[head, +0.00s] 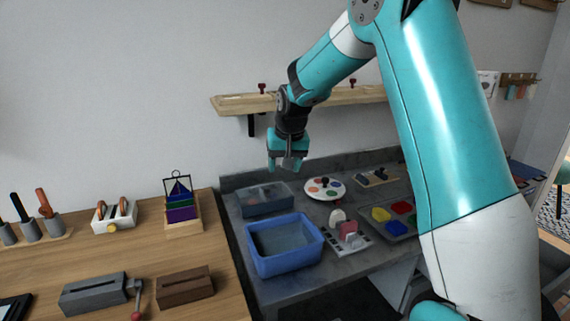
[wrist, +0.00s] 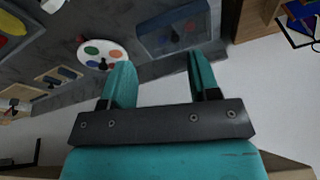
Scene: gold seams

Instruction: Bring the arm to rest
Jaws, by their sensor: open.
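My gripper (head: 287,163) hangs from my teal arm above the back of the grey counter in the head view, fingers pointing down. In the wrist view the two teal fingers of my gripper (wrist: 160,80) stand apart with nothing between them. The gripper is clear of the counter and touches nothing that I can see. The grey counter (head: 285,290) lies below, partly hidden at the right by my arm.
A blue bin (head: 285,265), a lidded grey-blue box (head: 265,208) and a white palette with coloured spots (head: 312,193) stand on the counter. A wooden shelf (head: 240,104) is on the wall behind the arm. A wooden bench (head: 130,255) with holders is at left.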

